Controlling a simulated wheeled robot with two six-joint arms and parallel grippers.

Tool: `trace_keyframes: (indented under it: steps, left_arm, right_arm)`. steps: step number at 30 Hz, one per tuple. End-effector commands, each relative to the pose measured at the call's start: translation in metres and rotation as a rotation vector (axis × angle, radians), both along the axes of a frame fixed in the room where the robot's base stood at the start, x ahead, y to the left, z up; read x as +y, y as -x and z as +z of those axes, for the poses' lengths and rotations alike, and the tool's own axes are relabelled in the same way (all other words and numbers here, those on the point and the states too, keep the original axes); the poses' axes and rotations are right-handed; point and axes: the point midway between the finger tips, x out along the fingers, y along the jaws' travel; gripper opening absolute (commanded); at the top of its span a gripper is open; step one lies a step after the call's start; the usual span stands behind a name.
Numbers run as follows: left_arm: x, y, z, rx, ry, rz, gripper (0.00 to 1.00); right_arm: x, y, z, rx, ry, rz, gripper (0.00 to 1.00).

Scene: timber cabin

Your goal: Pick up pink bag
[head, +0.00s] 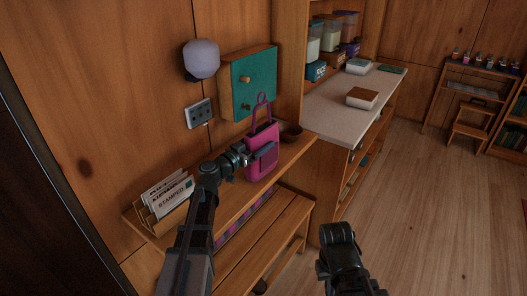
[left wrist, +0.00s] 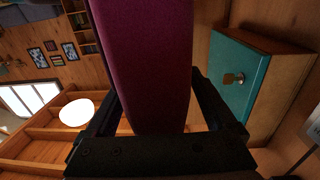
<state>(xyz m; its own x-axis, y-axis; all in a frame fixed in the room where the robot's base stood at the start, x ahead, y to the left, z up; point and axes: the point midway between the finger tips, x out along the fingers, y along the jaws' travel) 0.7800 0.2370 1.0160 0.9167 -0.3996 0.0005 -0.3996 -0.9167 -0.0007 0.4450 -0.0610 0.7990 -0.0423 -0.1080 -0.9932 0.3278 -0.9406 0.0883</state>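The pink bag (head: 262,152), with a loop handle, stands upright on the wooden wall shelf. My left gripper (head: 244,155) is at the bag's left side in the head view. In the left wrist view the bag (left wrist: 148,60) fills the space between the fingers of my left gripper (left wrist: 155,100). The fingers lie close along both its sides, and I cannot tell whether they press on it. My right gripper (head: 338,240) is low in front, away from the shelf, with nothing visible in it; its fingers are not clear.
A teal-fronted box (head: 249,84) is on the wall above. A slatted bench (head: 262,240) sits below. The floor to the right is clear.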

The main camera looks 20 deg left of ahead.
Motion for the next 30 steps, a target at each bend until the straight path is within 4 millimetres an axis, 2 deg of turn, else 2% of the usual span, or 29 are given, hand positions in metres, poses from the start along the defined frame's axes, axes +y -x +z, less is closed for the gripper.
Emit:
trace_keyframes:
  steps: [1,2,14,30]
  left_arm:
    - [0.0001,0.0001,0.0,0.0,0.0,0.0,0.79]
    - [0.0001,0.0001,0.0,0.0,0.0,0.0,0.73]
    - [0.0,0.0002,-0.0001,0.0,0.0,-0.001,0.01]
    - [-0.0004,0.0002,0.003,0.0,0.001,-0.001,0.0]
  right_arm:
    - [0.0,0.0,0.0,0.0,0.0,0.0,0.0]
    - [0.0,0.0,0.0,0.0,0.0,0.0,0.0]
    - [0.0,0.0,0.0,0.0,0.0,0.0,0.0]
    - [0.0,0.0,0.0029,0.0,0.0,0.0,0.0]
